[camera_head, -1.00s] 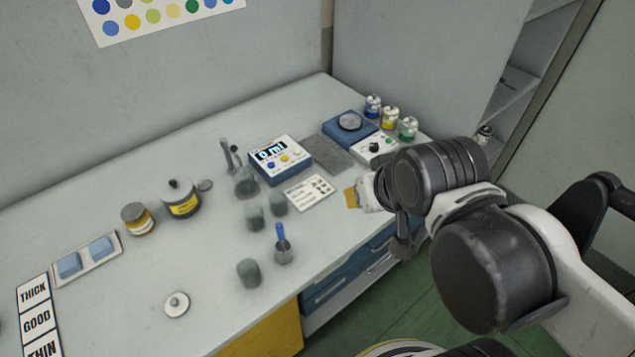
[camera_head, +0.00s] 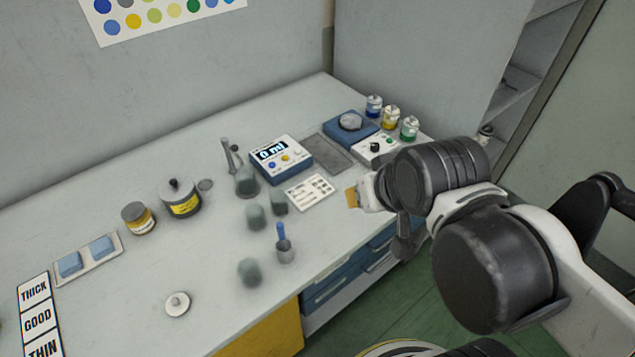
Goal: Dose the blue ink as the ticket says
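The ink dispenser (camera_head: 281,160) is a blue and white box on the bench; its display reads "0 ml" and blue, yellow and white buttons sit below it. A white ticket card (camera_head: 308,191) lies in front of it, its print too small to read. A grey cup (camera_head: 246,183) stands at the dispenser's left, by a grey spout or stand (camera_head: 230,155). A small blue-lidded jar (camera_head: 374,106) stands at the back right. My gripper (camera_head: 352,197) is at the bench's right, just right of the ticket, with an orange-tan tip showing; its fingers are mostly hidden by my arm.
Grey cups (camera_head: 256,217) and a small metal cup with a blue-handled tool (camera_head: 284,250) stand in front. A blue scale or mixer (camera_head: 350,126) and yellow and green jars (camera_head: 409,128) are at back right. A yellow-labelled pot (camera_head: 181,198) stands left.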

